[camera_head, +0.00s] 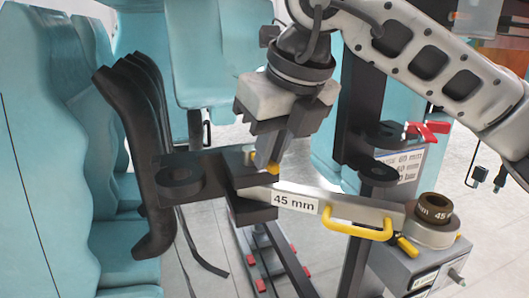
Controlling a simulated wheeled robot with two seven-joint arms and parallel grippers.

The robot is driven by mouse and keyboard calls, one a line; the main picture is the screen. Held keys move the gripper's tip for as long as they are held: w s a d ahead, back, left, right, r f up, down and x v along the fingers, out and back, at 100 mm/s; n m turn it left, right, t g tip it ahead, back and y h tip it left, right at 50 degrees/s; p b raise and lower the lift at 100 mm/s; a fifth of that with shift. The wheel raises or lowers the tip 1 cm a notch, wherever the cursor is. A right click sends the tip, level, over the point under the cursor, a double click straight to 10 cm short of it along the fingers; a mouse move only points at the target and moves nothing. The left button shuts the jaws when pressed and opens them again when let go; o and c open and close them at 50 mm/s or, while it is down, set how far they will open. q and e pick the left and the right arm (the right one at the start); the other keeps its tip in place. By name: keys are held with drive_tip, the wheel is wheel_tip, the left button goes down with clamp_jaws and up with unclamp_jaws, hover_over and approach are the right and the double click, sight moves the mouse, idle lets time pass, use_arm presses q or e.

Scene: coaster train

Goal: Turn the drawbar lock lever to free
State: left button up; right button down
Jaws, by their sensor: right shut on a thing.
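The drawbar (350,207) is a grey metal bar with a "45 mm" label and a yellow handle (358,231). Its left end sits in a black bracket (205,172). My right gripper (270,160) reaches down over the bracket from above. It is shut on a small yellow piece at the bracket, which appears to be the lock lever (273,169). The fingers hide most of the lever, so I cannot tell its exact angle. My left gripper is not in view.
A grey box (408,268) with a brown "45" ring (434,208) stands at the right. A red lever (428,131) is behind it. Curved black bumpers (140,150) and teal seats (45,150) are at the left. A rail with red blocks (262,286) runs below.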

sight(284, 183)
drive_tip(key=n, duration=0.1)
drive_tip(key=w+d+n, duration=0.1)
drive_tip(key=shift+r+n+g+y, duration=0.1)
drive_tip(key=shift+n+g+y, duration=0.2)
drive_tip(key=shift+n+y, duration=0.1)
drive_tip(key=n+p, duration=0.1)
drive_tip(key=w+n+g, duration=0.1)
drive_tip(key=shift+d+r+n+y+p, duration=0.1)
drive_tip(key=shift+d+n+y+p, duration=0.2)
drive_tip(key=shift+d+p, duration=0.1)
drive_tip(key=n, duration=0.1)
drive_tip(key=w+n+p, duration=0.1)
drive_tip(key=shift+d+n+g+p, duration=0.15)
drive_tip(key=shift+n+g+p, duration=0.15)
drive_tip(key=shift+g, duration=0.1)
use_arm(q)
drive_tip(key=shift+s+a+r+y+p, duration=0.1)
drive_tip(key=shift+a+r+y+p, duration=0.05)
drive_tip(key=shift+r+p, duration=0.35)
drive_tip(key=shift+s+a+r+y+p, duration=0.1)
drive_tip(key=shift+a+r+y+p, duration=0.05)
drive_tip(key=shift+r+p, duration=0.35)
use_arm(e)
drive_tip(key=n, duration=0.1)
drive_tip(key=w+n+g, duration=0.1)
drive_tip(key=shift+w+d+n+y, duration=0.1)
drive_tip(key=shift+n+y, duration=0.2)
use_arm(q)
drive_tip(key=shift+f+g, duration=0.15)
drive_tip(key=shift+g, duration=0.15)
